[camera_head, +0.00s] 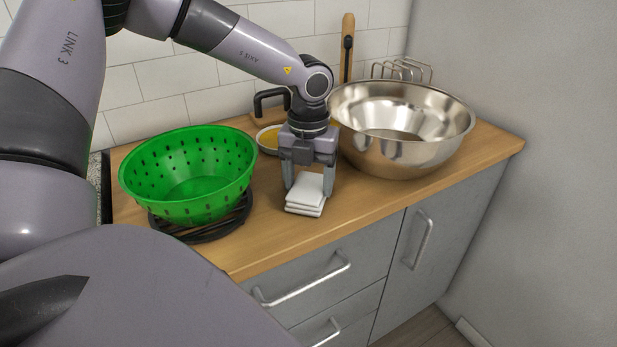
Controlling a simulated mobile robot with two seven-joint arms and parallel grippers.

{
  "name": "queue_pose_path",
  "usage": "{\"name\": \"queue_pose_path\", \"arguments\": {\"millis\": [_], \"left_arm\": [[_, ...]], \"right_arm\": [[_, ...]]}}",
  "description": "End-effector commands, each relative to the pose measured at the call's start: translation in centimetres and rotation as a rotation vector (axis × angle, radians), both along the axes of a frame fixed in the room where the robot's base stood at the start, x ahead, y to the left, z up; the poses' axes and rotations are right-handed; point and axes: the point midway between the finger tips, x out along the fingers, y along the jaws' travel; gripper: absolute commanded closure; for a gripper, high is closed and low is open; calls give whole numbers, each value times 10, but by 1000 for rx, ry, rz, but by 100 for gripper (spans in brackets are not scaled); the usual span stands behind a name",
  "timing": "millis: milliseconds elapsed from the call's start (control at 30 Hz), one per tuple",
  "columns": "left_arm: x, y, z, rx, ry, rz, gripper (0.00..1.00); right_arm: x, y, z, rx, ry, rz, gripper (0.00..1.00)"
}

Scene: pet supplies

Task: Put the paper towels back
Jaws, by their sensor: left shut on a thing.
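A small stack of white folded paper towels (306,198) is at the front middle of the wooden counter, between a green colander and a steel bowl. My left gripper (309,188) comes down from above with one finger on each side of the stack and is shut on it. The stack is on or just above the counter; I cannot tell which. My right gripper is not in view.
The green colander (190,172) sits on a black trivet (205,232) at left. The large steel bowl (400,125) stands at right, close to the gripper. A small dish (268,138), a wire rack (402,69) and a wooden-handled utensil (347,45) are behind.

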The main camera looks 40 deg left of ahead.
Motion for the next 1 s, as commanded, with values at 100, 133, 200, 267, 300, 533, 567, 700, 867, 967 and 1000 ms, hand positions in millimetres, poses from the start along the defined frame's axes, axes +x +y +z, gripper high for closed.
{"name": "queue_pose_path", "arguments": {"millis": [100,133,200,267,300,533,567,700,867,967,1000], "left_arm": [[0,0,0,0,0,0,60],[0,0,0,0,0,0,60],[0,0,-2,0,0,0,60],[0,0,-3,0,0,0,28],[0,0,-2,1,0,0,15],[0,0,-2,1,0,0,6],[0,0,-2,1,0,0,6],[0,0,1,1,0,0,6],[2,0,18,2,-6,1,6],[1,0,39,3,-7,0,6],[2,0,49,2,-7,1,6]], "right_arm": [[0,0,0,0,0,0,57],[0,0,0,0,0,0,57],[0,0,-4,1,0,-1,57],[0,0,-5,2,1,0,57],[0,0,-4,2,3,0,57],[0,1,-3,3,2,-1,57],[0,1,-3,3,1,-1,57],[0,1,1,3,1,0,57],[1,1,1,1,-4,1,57],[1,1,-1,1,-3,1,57],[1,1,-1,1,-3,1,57]]}}
